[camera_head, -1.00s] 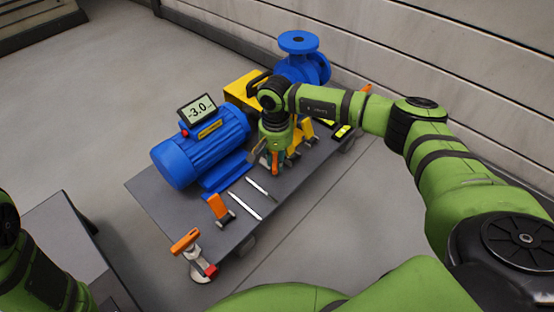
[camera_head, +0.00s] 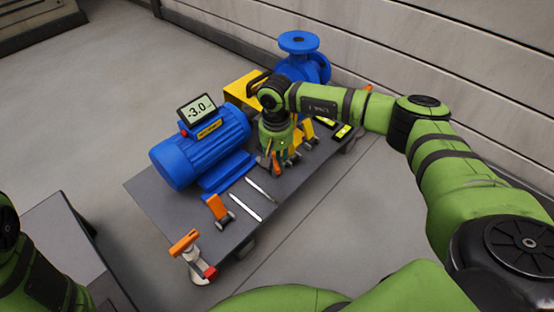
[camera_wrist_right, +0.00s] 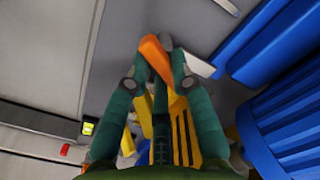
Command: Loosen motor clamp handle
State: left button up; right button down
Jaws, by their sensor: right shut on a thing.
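The blue motor (camera_head: 178,163) sits on the grey skid table (camera_head: 160,207). My right gripper (camera_head: 277,166) points down beside the motor's near right end. It is shut on an orange clamp handle (camera_head: 277,163). In the right wrist view the orange handle (camera_wrist_right: 154,56) lies slanted between the two green fingers. The clamp's lower part is mostly hidden by the gripper. Another orange handle (camera_head: 216,206) stands by the motor's near foot. My left arm shows at the lower left, but its gripper is out of frame.
An orange-handled clamp (camera_head: 184,242) sits at the table's near corner. Two thin pale tools (camera_head: 245,206) lie in front of the motor. A display (camera_head: 197,108) on the motor reads -3.0. A blue pump (camera_head: 300,68) and a yellow guard (camera_head: 240,90) stand behind.

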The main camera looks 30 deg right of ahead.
aim_at(275, 162)
jog(key=shift+w+a+r+n, duration=0.2)
jog(key=shift+a+n, duration=0.4)
jog(key=shift+n, duration=0.5)
jog(key=n, duration=0.3)
jog(key=shift+b, duration=0.35)
jog(key=c, duration=1.1)
grip_release()
jog(key=shift+s, duration=0.1)
jog(key=shift+s+f, duration=0.1)
jog(key=shift+d, duration=0.1)
jog(key=r+p, duration=0.3)
jog(key=r, duration=0.1)
jog(key=r+p, duration=0.2)
jog(key=r, duration=0.1)
jog(key=shift+d+p, duration=0.25)
jog(key=shift+p, duration=0.05)
